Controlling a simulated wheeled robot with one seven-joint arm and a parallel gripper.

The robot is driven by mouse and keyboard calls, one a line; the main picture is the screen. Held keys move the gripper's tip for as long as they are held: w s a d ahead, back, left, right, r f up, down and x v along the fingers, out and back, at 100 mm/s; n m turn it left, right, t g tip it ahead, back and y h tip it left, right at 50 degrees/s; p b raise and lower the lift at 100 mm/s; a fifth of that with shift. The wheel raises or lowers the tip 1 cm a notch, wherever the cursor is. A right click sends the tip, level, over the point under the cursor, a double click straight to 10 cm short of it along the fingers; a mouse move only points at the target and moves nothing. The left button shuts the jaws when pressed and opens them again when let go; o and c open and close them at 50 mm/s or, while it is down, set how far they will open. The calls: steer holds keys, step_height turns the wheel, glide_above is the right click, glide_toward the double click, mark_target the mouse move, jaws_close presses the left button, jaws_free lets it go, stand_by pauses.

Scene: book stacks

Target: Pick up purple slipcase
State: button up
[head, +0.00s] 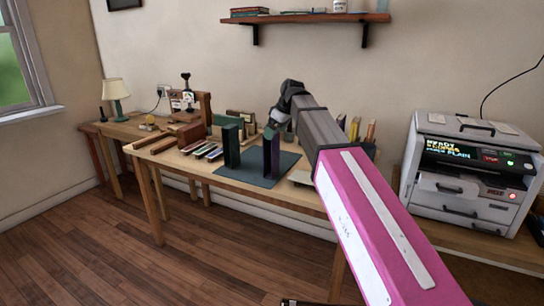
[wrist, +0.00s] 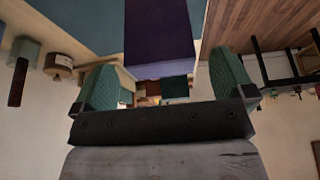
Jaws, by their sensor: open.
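The purple slipcase (head: 275,158) stands upright on the dark mat (head: 258,179) on the wooden table. In the wrist view the slipcase (wrist: 158,35) shows as a purple block with a paler end face, between and beyond the fingers. My gripper (head: 277,133) is at the top of the slipcase in the head view. In the wrist view my gripper (wrist: 163,66) is open, its green padded fingers to either side of the slipcase with gaps visible. The head view partly hides the fingers and slipcase, so I cannot tell how deep they reach.
A dark green slipcase (head: 231,146) stands upright left of the purple one. Several small books (head: 207,151) lie in a row farther left. A lamp (head: 115,92) stands at the back left, a printer (head: 470,170) at right. A shelf (head: 305,18) hangs above.

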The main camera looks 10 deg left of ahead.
steer(key=x, duration=0.4)
steer(key=shift+w+a+f, duration=0.1)
steer(key=shift+a+f, duration=0.15)
steer(key=c, duration=1.2)
steer(key=shift+r, duration=0.2)
